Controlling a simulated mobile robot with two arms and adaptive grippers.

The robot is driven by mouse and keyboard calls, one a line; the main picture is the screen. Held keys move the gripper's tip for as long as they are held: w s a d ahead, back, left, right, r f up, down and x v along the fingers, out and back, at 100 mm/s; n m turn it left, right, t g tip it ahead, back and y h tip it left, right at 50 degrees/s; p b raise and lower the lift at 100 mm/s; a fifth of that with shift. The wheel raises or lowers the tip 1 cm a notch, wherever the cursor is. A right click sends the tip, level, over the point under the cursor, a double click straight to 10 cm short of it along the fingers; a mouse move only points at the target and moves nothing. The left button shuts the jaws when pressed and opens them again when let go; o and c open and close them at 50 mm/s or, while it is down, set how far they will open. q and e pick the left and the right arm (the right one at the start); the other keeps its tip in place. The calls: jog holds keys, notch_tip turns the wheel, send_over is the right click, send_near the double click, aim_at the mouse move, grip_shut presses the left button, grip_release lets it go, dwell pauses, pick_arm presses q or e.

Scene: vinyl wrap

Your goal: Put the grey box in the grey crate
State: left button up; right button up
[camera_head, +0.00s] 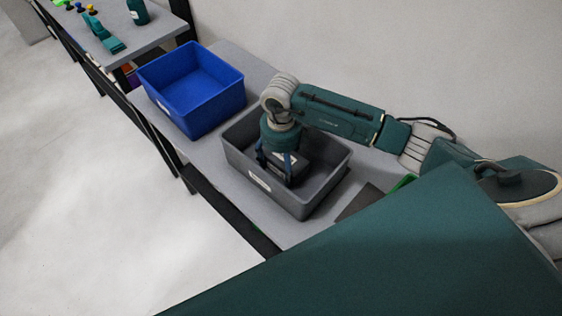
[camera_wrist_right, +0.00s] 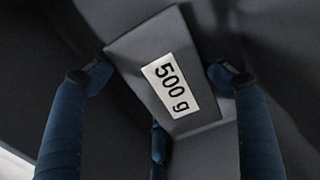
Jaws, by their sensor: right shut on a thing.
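The grey crate (camera_head: 319,201) stands on the table in the head view, with a white label on its near wall. My right gripper (camera_head: 276,172) reaches down into the crate and is shut on the grey box (camera_head: 288,164). In the right wrist view the grey box (camera_wrist_right: 140,48) carries a white label reading 500 g and sits between the blue fingers of my gripper (camera_wrist_right: 155,80). The crate's dark inside surrounds it. Whether the box touches the crate floor cannot be told. My left gripper is not in view.
A blue crate (camera_head: 222,104) stands beside the grey crate, farther along the table (camera_head: 180,148). A farther table (camera_head: 130,32) holds teal items. The floor to the left is clear.

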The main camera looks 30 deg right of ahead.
aim_at(281, 159)
jog(key=shift+f, duration=0.15)
jog(key=shift+f, duration=0.2)
jog(key=o, duration=1.6)
jog(key=shift+o, duration=0.2)
jog(key=shift+r, duration=0.1)
jog(key=shift+r, duration=0.25)
notch_tip(281, 159, up, 10)
jog(key=b, duration=0.3)
jog(key=shift+r, duration=0.2)
jog(key=shift+r+b, duration=0.35)
jog(key=shift+r, duration=0.3)
